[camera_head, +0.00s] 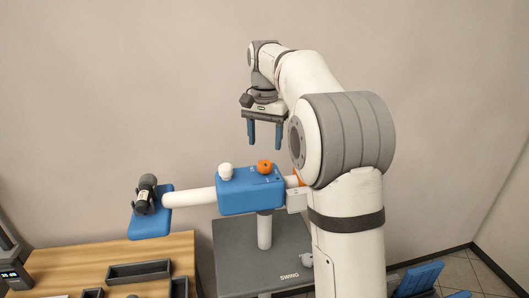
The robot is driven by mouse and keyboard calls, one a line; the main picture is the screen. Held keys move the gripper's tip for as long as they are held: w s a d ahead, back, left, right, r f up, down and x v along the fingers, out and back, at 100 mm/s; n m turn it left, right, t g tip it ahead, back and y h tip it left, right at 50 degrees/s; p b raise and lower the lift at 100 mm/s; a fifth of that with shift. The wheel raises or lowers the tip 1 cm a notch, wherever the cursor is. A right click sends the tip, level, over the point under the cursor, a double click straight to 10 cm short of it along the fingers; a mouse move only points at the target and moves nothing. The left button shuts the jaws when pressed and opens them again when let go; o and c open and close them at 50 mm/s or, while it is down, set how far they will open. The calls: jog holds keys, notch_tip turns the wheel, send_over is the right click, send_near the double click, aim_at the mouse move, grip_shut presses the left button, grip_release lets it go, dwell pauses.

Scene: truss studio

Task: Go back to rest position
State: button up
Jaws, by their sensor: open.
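My gripper (265,133) points downward with two blue fingers spread apart. It is open, with nothing between the fingers. It hangs in the air above a blue box (235,192) and touches nothing that I can see. The blue box carries a white knob (226,173) and an orange knob (264,166) on its top. My arm rises at the right and bends over toward the back wall.
A white bar (190,198) runs left from the box to a blue plate (150,228) holding a dark cylindrical object (147,193). Below is a grey platform (232,262) marked SWING. A wooden table (60,272) with dark trays (138,272) stands at the lower left.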

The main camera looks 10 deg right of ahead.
jog(key=shift+r, duration=0.55)
jog(key=shift+s, duration=0.15)
jog(key=s+f+n+t+b, duration=0.1)
jog(key=s+f, duration=0.4)
jog(key=s, duration=0.5)
jog(key=s+f+n+t+b, duration=0.1)
jog(key=s+f+n, duration=0.2)
jog(key=s, duration=0.7)
jog(key=s+f+n+t+b, duration=0.1)
jog(key=s+f+n, duration=0.2)
jog(key=s+f, duration=0.5)
jog(key=s, duration=0.3)
jog(key=shift+a, duration=0.15)
